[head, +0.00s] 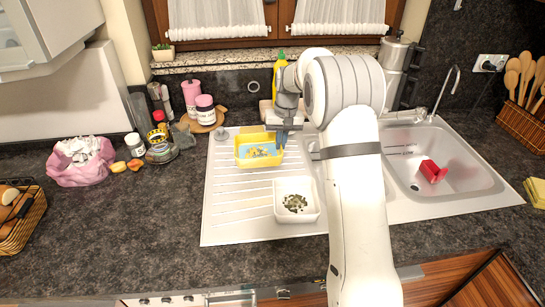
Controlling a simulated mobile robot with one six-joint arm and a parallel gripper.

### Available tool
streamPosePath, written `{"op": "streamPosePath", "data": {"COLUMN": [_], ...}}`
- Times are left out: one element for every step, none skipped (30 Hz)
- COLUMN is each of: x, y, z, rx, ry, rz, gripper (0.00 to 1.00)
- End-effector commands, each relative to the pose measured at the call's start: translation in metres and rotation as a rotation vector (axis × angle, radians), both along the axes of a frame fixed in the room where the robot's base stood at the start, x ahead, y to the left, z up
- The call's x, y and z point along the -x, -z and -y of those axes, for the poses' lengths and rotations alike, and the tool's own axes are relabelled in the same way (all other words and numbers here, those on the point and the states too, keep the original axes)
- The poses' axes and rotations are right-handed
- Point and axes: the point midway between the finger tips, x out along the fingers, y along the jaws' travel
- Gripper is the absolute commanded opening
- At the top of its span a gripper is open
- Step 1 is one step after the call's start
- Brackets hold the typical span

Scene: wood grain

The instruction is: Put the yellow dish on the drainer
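The yellow dish (239,155) is a rectangular tray with blue and yellow contents, at the centre of the head view. It shows over the upper part of the ribbed white drainer (225,205), left of the sink bowls. I cannot tell whether it rests on the drainer or hangs slightly above it. My gripper (283,133) is at the dish's right rim, pointing down. Its fingers are small and partly hidden, so I cannot tell whether they are closed on the rim.
A white square dish (313,213) with dark green bits stands on the drainer's lower right. A red cup (433,171) lies in the right sink bowl. Jars on a round wooden board (203,124) stand behind left. A yellow bottle (279,70) is behind my gripper.

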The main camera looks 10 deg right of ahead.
Motion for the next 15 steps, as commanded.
{"op": "streamPosePath", "data": {"x": [0.000, 0.001, 0.000, 0.000, 0.000, 0.000, 0.000, 0.000, 0.000, 0.000, 0.001, 0.000, 0.000, 0.000, 0.000], "y": [0.007, 0.012, 0.016, 0.019, 0.021, 0.024, 0.026, 0.028, 0.031, 0.035, 0.039, 0.045, 0.050, 0.054, 0.058], "z": [0.000, 0.000, 0.000, -0.001, -0.001, -0.001, -0.001, -0.001, 0.000, 0.000, 0.000, 0.000, 0.000, 0.000, 0.000], "rx": [0.000, 0.000, 0.000, 0.000, 0.000, 0.000, 0.000, 0.000, 0.000, 0.000, 0.000, 0.000, 0.000, 0.000, 0.000], "ry": [0.000, 0.000, -0.001, -0.001, -0.001, -0.001, -0.001, -0.001, -0.001, -0.001, -0.001, -0.001, -0.001, -0.001, -0.001], "rz": [-0.002, -0.002, -0.001, 0.000, 0.001, 0.000, 0.000, 0.000, 0.000, 0.000, -0.002, -0.002, -0.002, -0.002, 0.000], "gripper": [0.00, 0.00, 0.00, 0.00, 0.00, 0.00, 0.00, 0.00, 0.00, 0.00, 0.00, 0.00, 0.00, 0.00, 0.00]}}
